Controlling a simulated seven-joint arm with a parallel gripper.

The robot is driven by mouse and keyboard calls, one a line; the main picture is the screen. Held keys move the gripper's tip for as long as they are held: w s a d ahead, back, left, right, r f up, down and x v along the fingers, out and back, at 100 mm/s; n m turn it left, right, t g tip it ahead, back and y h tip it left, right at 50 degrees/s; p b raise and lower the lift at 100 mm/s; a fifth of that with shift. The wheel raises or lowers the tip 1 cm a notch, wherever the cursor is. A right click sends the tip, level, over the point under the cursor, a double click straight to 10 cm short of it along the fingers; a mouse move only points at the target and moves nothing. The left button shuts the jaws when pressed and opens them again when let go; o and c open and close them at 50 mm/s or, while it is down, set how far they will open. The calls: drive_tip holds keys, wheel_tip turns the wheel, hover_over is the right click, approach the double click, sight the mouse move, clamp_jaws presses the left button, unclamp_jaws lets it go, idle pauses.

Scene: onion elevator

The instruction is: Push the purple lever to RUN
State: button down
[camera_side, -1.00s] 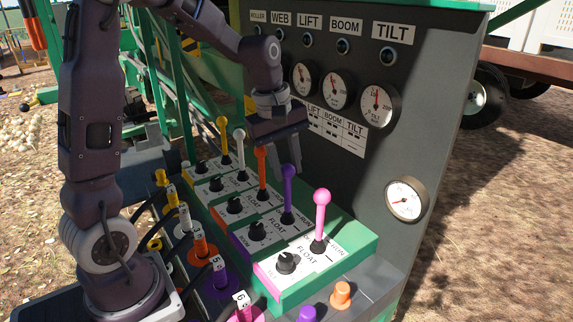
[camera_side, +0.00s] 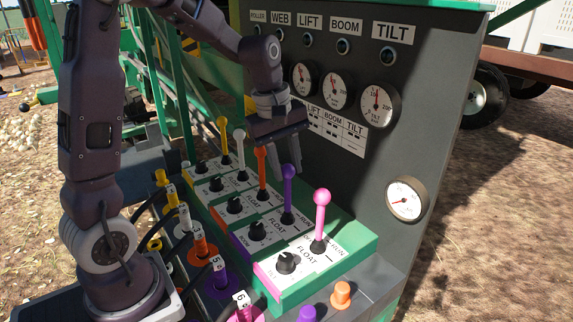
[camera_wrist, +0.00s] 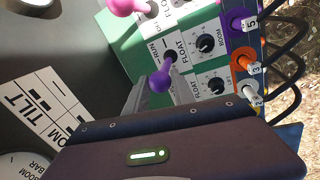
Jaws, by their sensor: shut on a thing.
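The purple lever (camera_side: 288,172) has a ball knob and stands near upright in its slot, between the orange lever and the pink lever. Its plate reads FLOAT, with RUN on the side toward the gauge panel. My gripper (camera_side: 287,160) reaches down over the purple knob from the gauge side. In the wrist view the purple knob (camera_wrist: 159,82) sits between my two fingers, which are closed on it. The fingertips partly hide the lever's top in the side view.
The orange lever (camera_side: 261,153) stands close on the left and the pink lever (camera_side: 322,198) on the right. White and yellow levers are farther back. The upright gauge panel (camera_side: 430,120) rises behind the levers. Black knobs and coloured hose fittings line the front.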

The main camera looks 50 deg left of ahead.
drive_tip(key=shift+w, duration=0.15)
drive_tip(key=w+f, duration=0.1)
drive_tip(key=w, duration=0.6)
drive_tip(key=shift+f, duration=0.2)
drive_tip(key=shift+d, duration=0.1)
idle(0.3)
drive_tip(key=c, duration=1.1)
unclamp_jaws()
drive_tip(key=shift+f, duration=0.15)
drive_tip(key=shift+o, duration=0.2)
wheel_tip(320, 180, up, 7)
drive_tip(key=s, duration=0.1)
drive_tip(key=shift+s+a, duration=0.2)
